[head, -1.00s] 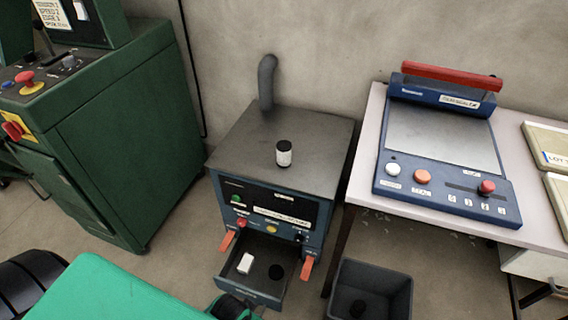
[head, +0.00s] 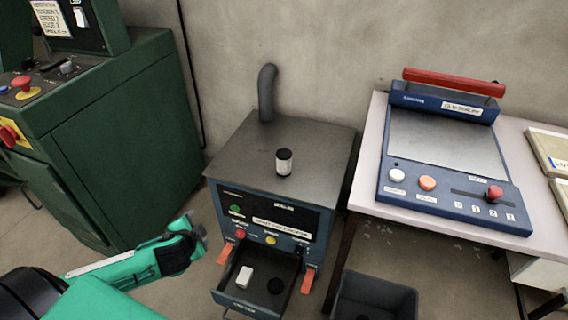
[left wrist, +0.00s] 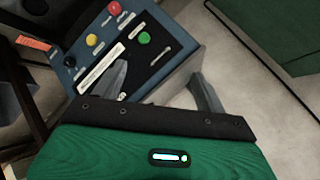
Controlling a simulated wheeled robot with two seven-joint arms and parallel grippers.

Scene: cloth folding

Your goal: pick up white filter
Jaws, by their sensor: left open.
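A small white block (head: 245,276), likely the white filter, lies in the open drawer (head: 243,305) of the dark blue machine. My left gripper (head: 202,228) is open and empty, left of the machine's front panel and up-left of the drawer. In the left wrist view its two spread fingers (left wrist: 163,88) show before the button panel (left wrist: 115,40). The drawer's inside is not visible there. My right gripper is not in view.
A white-labelled bottle with a black cap (head: 284,162) stands on the machine's grey top. Orange handles (head: 308,281) flank the drawer. A dark bin (head: 345,295) stands to the right, below a table with a sealer (head: 440,150). A green machine (head: 120,130) stands left.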

